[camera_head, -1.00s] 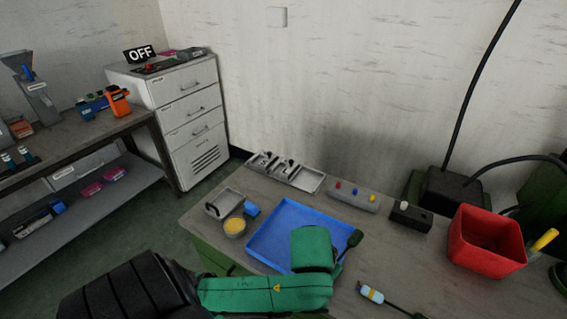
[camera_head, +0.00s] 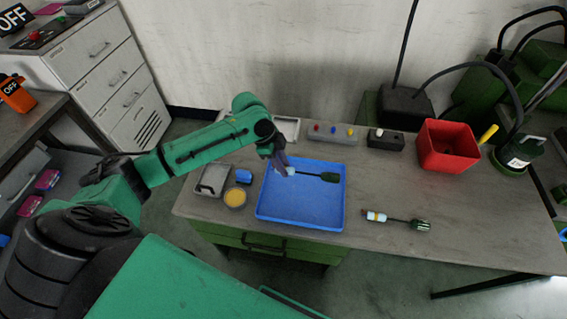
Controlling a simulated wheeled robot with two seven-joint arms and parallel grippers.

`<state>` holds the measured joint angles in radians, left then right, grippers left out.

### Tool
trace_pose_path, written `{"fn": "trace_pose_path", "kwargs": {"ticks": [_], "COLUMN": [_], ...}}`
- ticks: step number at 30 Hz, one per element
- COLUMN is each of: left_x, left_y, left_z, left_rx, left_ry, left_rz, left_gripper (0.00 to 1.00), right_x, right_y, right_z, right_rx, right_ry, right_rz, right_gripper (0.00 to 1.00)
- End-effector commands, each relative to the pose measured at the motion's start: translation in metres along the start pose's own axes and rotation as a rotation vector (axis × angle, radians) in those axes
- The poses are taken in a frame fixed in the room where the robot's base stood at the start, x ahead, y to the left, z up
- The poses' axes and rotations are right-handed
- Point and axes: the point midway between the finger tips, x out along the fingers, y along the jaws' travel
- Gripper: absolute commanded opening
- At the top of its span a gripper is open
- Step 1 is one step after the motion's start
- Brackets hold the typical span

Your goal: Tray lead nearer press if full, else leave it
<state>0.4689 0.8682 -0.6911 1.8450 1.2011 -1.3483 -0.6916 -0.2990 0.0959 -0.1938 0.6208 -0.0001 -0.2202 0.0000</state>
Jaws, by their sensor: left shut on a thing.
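My left gripper (camera_head: 280,163) is at the back left of the blue tray (camera_head: 302,212), shut on the pale end of a lead (camera_head: 328,177). The lead's dark green end points right, over the tray; I cannot tell whether it touches the tray floor. A second lead (camera_head: 396,220) lies on the bench to the right of the tray. It has a pale banded end at left, a thin dark cable and a dark green end at right. My right gripper is not in view.
A metal dish (camera_head: 211,181), a blue block (camera_head: 243,176) and a yellow-filled pot (camera_head: 235,198) stand left of the tray. Behind are a button box (camera_head: 332,134) and a black box (camera_head: 385,139). A red bin (camera_head: 447,147) and green machinery (camera_head: 541,68) are at right. The front right bench is clear.

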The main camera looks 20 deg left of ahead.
Motion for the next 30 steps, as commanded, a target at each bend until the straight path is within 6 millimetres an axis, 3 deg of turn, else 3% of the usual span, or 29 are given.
{"fn": "trace_pose_path", "kwargs": {"ticks": [4, 10, 30], "left_x": [-0.006, 0.018, 0.079], "left_y": [0.000, 0.000, -0.001], "left_z": [-0.001, 0.009, 0.034], "left_rx": [-0.004, -0.003, -0.003], "left_ry": [0.010, 0.011, 0.011], "left_rz": [0.000, 0.000, 0.000], "left_gripper": [0.00, 0.00, 0.00], "right_x": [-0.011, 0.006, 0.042], "right_y": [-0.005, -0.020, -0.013], "right_z": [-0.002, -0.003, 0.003], "right_rx": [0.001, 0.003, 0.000], "right_ry": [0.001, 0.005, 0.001], "right_rz": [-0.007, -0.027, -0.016], "right_gripper": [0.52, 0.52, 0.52]}}
